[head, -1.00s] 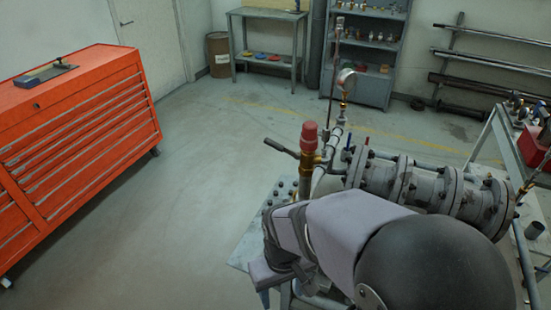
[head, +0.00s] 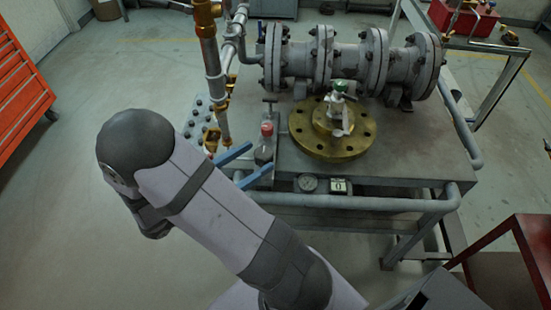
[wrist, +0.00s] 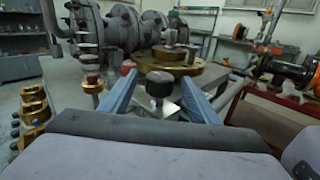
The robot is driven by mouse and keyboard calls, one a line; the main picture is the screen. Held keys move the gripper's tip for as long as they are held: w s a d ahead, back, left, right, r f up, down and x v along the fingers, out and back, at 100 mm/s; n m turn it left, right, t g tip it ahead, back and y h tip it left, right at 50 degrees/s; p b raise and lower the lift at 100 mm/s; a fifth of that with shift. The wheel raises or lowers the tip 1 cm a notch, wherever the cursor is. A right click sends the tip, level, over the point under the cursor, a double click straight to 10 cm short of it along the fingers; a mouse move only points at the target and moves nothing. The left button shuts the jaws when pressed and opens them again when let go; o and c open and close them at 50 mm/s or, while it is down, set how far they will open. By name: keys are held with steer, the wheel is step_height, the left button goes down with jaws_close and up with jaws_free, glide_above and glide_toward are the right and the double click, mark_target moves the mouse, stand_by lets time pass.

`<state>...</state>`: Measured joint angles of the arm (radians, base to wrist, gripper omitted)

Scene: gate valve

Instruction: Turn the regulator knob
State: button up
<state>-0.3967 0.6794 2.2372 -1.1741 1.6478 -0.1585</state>
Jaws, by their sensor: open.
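A dark, round-topped knob (wrist: 160,84) on a short stem shows in the wrist view, between the two blue fingers of my gripper (wrist: 158,77). The fingers look apart, with a gap on each side of the knob; I cannot tell how far ahead of the tips it stands. In the head view my gripper (head: 261,158) reaches right over the bench's front left corner, open. I cannot clearly make out the knob there.
A vertical brass-fitted pipe (head: 214,75) rises behind my gripper. A brass flange (head: 333,140) lies on the bench (head: 430,150), in front of a grey flanged pipe (head: 345,55). A red cart stands at lower right.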

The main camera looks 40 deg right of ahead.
mark_target(271, 150)
steer(key=shift+d+f+n, duration=0.2)
steer(key=shift+f+n, duration=0.1)
steer(key=shift+f, duration=0.2)
steer(key=shift+d, duration=3.7)
steer(key=c, duration=1.1)
